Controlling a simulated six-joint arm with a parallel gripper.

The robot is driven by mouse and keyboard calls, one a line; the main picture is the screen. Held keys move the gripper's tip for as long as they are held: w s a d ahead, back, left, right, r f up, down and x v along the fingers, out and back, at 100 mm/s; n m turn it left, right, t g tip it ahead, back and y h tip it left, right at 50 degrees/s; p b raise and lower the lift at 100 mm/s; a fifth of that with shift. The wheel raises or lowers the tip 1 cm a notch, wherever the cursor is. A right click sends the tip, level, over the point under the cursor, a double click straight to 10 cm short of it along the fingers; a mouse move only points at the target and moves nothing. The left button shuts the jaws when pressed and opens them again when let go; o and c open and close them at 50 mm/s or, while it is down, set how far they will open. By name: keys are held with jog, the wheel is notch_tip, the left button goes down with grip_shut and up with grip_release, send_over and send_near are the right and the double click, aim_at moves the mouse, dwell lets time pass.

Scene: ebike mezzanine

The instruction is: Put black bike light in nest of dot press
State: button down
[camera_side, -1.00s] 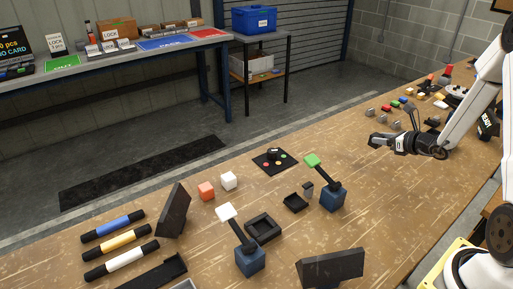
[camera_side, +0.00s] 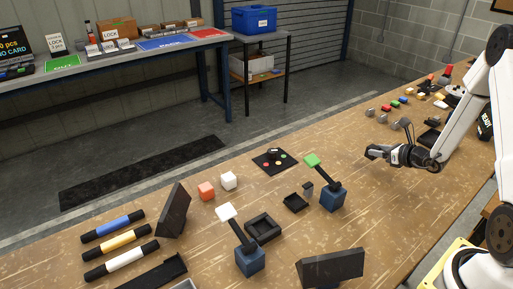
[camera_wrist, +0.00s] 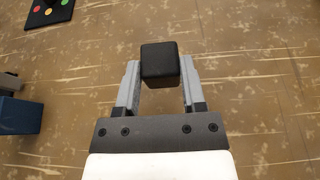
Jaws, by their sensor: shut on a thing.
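My gripper (camera_side: 372,151) is above the right part of the wooden bench. In the wrist view, its two fingers (camera_wrist: 160,68) are shut on the black bike light (camera_wrist: 160,60), a dark block. Two presses with blue bases stand on the bench: one with a green-tipped lever (camera_side: 313,160), one with a white-tipped lever (camera_side: 226,212). Small open black trays lie beside them, one near the green-tipped press (camera_side: 295,203) and one near the white-tipped press (camera_side: 263,228). I cannot tell which is the dot press's nest. My gripper is apart from both presses, to their right.
A black plate with coloured dots (camera_side: 262,164) lies left of my gripper; it also shows in the wrist view (camera_wrist: 42,18). Small coloured blocks lie behind my gripper. Bench below my gripper is clear.

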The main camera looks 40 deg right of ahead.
aim_at(376, 158)
jog(key=shift+f, duration=1.75)
jog(key=shift+f, duration=0.15)
jog(key=shift+c, duration=0.9)
grip_release()
jog(key=shift+s+r, duration=0.2)
jog(key=shift+r, duration=0.05)
jog(key=shift+v, duration=3.55)
jog(key=shift+a, duration=0.1)
